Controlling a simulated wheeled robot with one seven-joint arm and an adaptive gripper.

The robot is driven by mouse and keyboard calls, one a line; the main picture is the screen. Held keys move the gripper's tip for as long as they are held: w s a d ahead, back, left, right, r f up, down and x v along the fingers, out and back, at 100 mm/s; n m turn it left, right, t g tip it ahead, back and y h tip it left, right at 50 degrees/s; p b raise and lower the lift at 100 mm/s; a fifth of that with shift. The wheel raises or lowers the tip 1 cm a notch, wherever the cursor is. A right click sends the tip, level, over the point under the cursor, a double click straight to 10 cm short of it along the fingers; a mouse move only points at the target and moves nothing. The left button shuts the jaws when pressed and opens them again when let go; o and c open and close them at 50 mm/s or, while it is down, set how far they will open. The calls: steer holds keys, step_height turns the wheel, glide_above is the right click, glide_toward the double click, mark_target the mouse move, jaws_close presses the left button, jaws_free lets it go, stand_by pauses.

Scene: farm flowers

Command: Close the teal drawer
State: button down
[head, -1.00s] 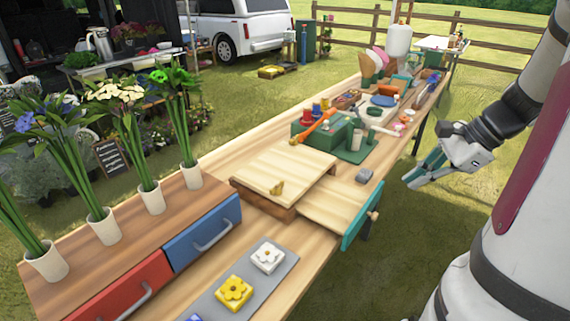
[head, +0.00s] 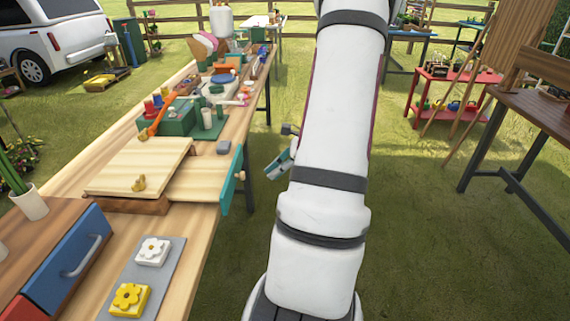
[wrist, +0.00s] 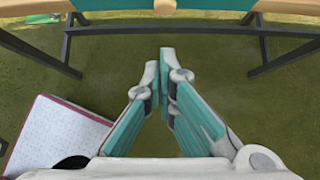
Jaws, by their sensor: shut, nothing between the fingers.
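The teal drawer (head: 231,180) sticks out of the right side of a low wooden box (head: 125,205) on the long table. Its teal front carries a round wooden knob (head: 240,176) and stands at the table's right edge. In the wrist view, the teal front (wrist: 115,4) and the knob (wrist: 165,6) show at the top edge, cut off. My gripper (head: 270,174) is to the right of the drawer front, apart from it, and partly hidden behind my arm. In the wrist view my gripper (wrist: 160,62) is shut and empty, its fingertips pointing towards the table side.
A small gold figure (head: 139,184) sits on the box top. A grey block (head: 223,147) lies behind the drawer. A green caddy (head: 168,118) stands farther back. A grey tray (head: 167,285) with flower tiles lies in front.

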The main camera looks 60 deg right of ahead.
mark_target(199, 177)
steer(key=shift+w+a+f, duration=0.25)
steer(key=shift+w+a, duration=0.05)
steer(key=shift+w, duration=0.5)
steer(key=shift+w+a+f, duration=0.3)
steer(key=shift+w+a, duration=0.05)
steer(key=shift+w, duration=0.5)
steer(key=shift+w+a+f, duration=0.25)
steer(key=shift+w+a, duration=0.05)
steer(key=shift+w, duration=0.5)
steer(key=w+a, duration=0.2)
steer(key=w, duration=0.3)
steer(key=w+a+b, duration=0.1)
steer(key=w+a, duration=0.1)
steer(key=w, duration=0.2)
steer(key=w+a, duration=0.2)
steer(key=w, duration=0.3)
steer(key=shift+w+b, duration=0.3)
steer(key=shift+b, duration=0.1)
steer(key=shift+a, duration=0.1)
